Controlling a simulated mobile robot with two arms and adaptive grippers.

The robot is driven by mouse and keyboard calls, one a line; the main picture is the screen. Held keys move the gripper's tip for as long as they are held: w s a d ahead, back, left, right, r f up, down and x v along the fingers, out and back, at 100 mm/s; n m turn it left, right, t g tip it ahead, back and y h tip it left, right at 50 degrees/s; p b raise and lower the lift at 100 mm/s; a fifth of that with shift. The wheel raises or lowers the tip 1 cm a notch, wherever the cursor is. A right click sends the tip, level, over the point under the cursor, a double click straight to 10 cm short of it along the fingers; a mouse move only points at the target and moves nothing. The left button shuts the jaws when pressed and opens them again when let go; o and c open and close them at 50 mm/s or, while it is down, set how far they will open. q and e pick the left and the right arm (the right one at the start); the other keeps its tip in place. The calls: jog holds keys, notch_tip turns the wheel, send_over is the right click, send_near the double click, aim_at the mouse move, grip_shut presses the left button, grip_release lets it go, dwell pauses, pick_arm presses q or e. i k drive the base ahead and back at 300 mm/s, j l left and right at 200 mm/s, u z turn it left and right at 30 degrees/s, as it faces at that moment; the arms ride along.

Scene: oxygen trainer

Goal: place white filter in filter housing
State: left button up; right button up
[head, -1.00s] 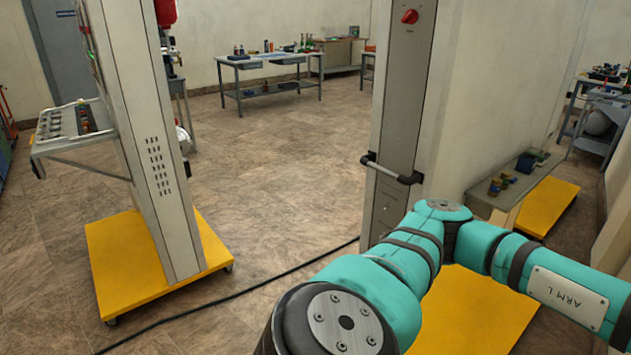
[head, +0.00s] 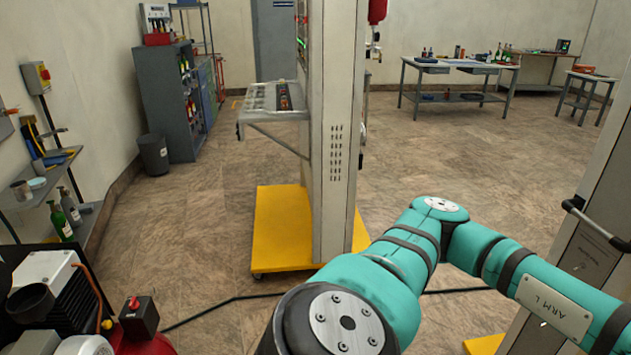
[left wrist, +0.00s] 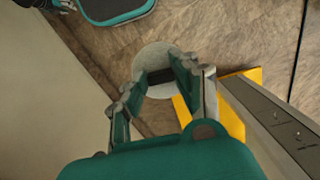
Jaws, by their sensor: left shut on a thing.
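In the left wrist view my left gripper (left wrist: 158,78) is shut on a pale, round thing, which looks like the white filter (left wrist: 152,57). The filter shows beyond and between the fingers, with a dark band across its lower part. Its far side is hidden. In the head view my left arm crosses the lower right, and its gripper is outside the picture. I cannot make out the filter housing in either view. My right gripper is not clearly seen.
A tall panel on a yellow wheeled base (head: 285,220) stands ahead, with a tray shelf (head: 270,112) on its left. A compressor (head: 60,290) is at lower left, below a wall shelf (head: 45,180). A cable crosses the floor. Open floor lies between panel and back table (head: 460,68).

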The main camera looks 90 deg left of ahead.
aim_at(34, 308)
jog(key=u, duration=1.05)
jog(key=j+u, duration=0.1)
jog(key=u, duration=2.6)
jog(key=i+u, duration=0.1)
jog(key=u, duration=0.45)
jog(key=i+l+u, duration=0.3)
jog(key=i+l, duration=0.25)
jog(key=i, duration=0.15)
